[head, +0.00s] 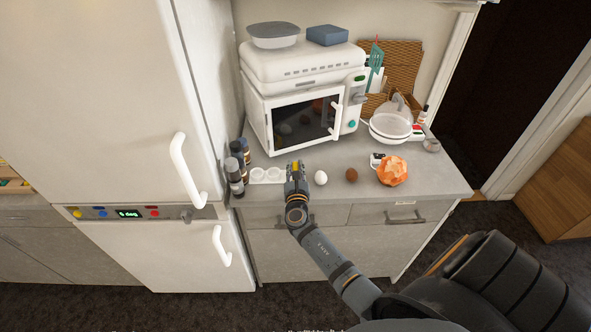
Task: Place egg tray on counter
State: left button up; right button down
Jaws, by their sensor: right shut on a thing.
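The white egg tray (267,175) with round cups is at the front left of the grey counter (335,168). My right gripper (295,170) is at the tray's right end and shut on it, hiding that end. The tray looks level and at or just above the counter top; I cannot tell if it touches. My left gripper is not in view.
A white egg (321,177), a brown egg (351,175) and an orange lumpy object (392,171) lie right of the gripper. Dark bottles (236,177) stand left of the tray. A white microwave (305,110) stands behind, and a fridge (110,110) at left.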

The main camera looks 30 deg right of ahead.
jog(key=shift+f, duration=0.1)
jog(key=c, duration=1.2)
grip_release()
jog(key=shift+o, duration=0.2)
jog(key=shift+r, duration=0.25)
jog(key=b+v, duration=0.2)
jog(key=v, duration=1)
